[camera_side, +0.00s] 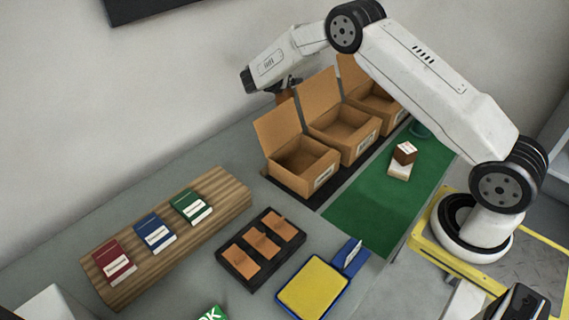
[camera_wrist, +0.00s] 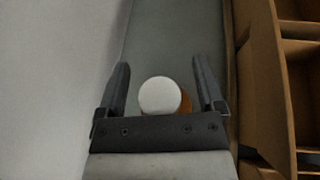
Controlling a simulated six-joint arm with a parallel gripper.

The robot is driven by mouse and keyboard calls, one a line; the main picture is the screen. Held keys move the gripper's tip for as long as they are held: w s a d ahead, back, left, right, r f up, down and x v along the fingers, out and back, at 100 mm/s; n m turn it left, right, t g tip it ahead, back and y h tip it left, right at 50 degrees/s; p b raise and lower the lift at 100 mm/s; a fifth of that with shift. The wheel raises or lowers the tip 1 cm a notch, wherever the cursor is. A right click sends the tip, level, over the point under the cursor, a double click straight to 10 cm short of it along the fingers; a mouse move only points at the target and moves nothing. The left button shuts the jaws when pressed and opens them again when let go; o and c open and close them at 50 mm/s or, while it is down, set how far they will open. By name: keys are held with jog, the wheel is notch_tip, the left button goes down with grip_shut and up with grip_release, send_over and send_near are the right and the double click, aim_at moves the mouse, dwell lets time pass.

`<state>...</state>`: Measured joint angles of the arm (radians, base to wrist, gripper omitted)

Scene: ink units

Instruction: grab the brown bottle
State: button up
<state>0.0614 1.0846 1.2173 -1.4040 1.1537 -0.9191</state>
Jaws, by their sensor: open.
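The brown bottle shows in the wrist view as a round white cap with a sliver of orange-brown body (camera_wrist: 186,104) at its right. It lies between the two dark fingers of my gripper (camera_wrist: 160,68), which are spread apart with a gap on each side of the cap. In the side view my gripper (camera_side: 287,84) points down behind the open boxes, and a small brown part of the bottle (camera_side: 284,97) shows just under it. The rest of the bottle is hidden by the gripper and a box flap.
Several open cardboard boxes (camera_side: 303,168) stand in a row close beside the gripper. A green mat (camera_side: 365,207) holds a small brown-and-white block (camera_side: 403,153). A wooden stand with books (camera_side: 108,281), a dark tray (camera_side: 236,270) and a yellow-blue pad (camera_side: 312,290) are nearer the camera.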

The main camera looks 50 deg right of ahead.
jog(key=shift+c, duration=0.2)
grip_shut()
dwell(1.1)
